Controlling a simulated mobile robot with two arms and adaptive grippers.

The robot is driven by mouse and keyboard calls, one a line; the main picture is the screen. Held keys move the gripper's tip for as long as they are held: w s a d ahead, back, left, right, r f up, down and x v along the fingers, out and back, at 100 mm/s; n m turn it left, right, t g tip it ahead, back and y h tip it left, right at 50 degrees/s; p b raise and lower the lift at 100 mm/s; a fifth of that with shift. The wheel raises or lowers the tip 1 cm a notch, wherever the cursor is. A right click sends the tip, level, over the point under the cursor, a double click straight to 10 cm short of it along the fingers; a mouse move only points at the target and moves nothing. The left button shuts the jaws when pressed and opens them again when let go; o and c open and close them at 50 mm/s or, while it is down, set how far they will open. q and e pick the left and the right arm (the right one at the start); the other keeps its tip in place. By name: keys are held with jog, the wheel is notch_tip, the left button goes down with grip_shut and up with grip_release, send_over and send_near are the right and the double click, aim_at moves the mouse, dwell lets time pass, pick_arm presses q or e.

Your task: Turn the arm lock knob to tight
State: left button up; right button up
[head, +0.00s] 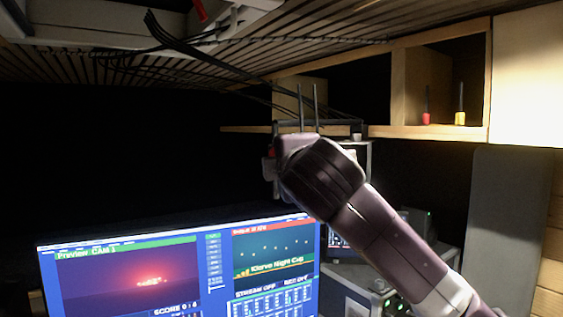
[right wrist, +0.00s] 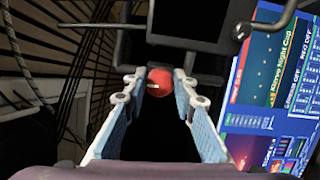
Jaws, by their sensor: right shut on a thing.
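The red arm lock knob (right wrist: 160,80) shows in the right wrist view, with a small pale mark on its left side. It sits on a dark arm beside a dark box-like device (right wrist: 190,22). My right gripper (right wrist: 159,88) has its two pale blue fingers on either side of the knob, shut on it. In the head view my right arm reaches up from the lower right, and its wrist hides most of the gripper. A bit of red shows at its left edge. My left gripper is in neither view.
A lit monitor (head: 170,275) stands below and left of my wrist. Dark cables hang from the slatted ceiling (head: 330,45). A wooden shelf (head: 435,131) holds a red and a yellow item at the right. Equipment stands behind my right forearm.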

jog(key=shift+m, duration=0.6)
jog(key=o, duration=1.2)
jog(key=shift+w, duration=0.1)
jog(key=shift+c, duration=0.2)
jog(key=s+d, duration=0.2)
jog(key=s, duration=1)
jog(key=shift+w, duration=0.1)
